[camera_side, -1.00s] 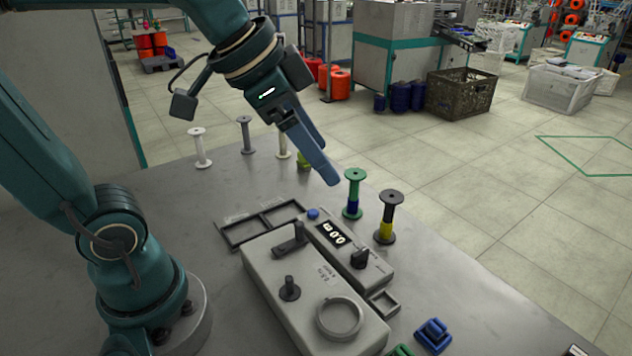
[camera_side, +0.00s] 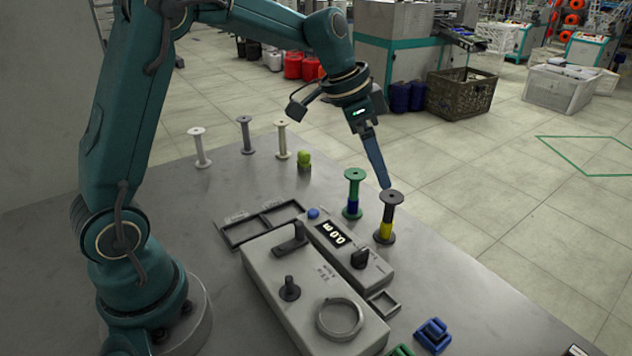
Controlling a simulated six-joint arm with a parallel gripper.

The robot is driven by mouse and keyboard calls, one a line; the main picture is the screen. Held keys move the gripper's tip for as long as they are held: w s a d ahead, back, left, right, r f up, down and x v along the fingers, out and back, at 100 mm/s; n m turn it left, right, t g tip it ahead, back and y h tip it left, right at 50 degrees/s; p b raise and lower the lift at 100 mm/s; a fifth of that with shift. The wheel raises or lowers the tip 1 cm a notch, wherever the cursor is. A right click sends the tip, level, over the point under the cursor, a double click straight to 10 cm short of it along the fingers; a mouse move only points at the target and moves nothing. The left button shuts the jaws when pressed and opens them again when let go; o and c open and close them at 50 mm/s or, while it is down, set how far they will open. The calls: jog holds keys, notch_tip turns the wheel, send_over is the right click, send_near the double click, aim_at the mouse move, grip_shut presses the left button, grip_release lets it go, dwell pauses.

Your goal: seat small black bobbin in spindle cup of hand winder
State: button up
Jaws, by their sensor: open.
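A black-flanged bobbin (camera_side: 388,217) with a band of yellow stands upright on the right side of the table; I see no other loose black bobbin for certain. My gripper (camera_side: 384,184) points down with its blue fingertips just above and slightly left of this bobbin's top flange. It is open and holds nothing. Only one finger shows clearly, so the gap between the fingers is hidden. The hand winder (camera_side: 310,300) is a grey box with a crank, a black knob (camera_side: 289,289) and a round raised ring (camera_side: 340,318), which looks like the cup and appears empty.
A green bobbin (camera_side: 353,195) with blue stands close left of the black one. White, grey and cream bobbins stand at the back, beside a yellow-green object (camera_side: 304,158). An empty two-part tray (camera_side: 262,223) lies behind the winder. Blue clips (camera_side: 433,335) lie at the front right.

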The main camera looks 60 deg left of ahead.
aim_at(389, 196)
jog(key=shift+x, duration=3.15)
jog(key=c, duration=0.8)
jog(key=shift+r, duration=2.5)
jog(key=shift+c, duration=0.2)
jog(key=shift+s+d+r, duration=0.15)
jog(key=shift+d+r, duration=0.05)
jog(key=s+d+r+m+g+h, duration=0.1)
jog(key=s+d+r+m, duration=0.15)
jog(key=s, duration=0.35)
jog(key=s+d+r+m, duration=0.2)
jog(key=s+d, duration=0.2)
jog(key=s, duration=0.3)
jog(key=s+d+r+m+g+h, duration=0.1)
jog(key=s+d+r+m, duration=0.1)
jog(key=s+d, duration=0.3)
jog(key=shift+n, duration=0.25)
jog(key=shift+s+a+f, duration=0.2)
jog(key=shift+f, duration=0.55)
jog(key=shift+s+a+f, duration=0.2)
jog(key=shift+a+f, duration=0.05)
jog(key=shift+f, duration=0.5)
jog(key=shift+s+a+f, duration=0.15)
jog(key=shift+a+f, duration=0.05)
jog(key=shift+f, duration=0.55)
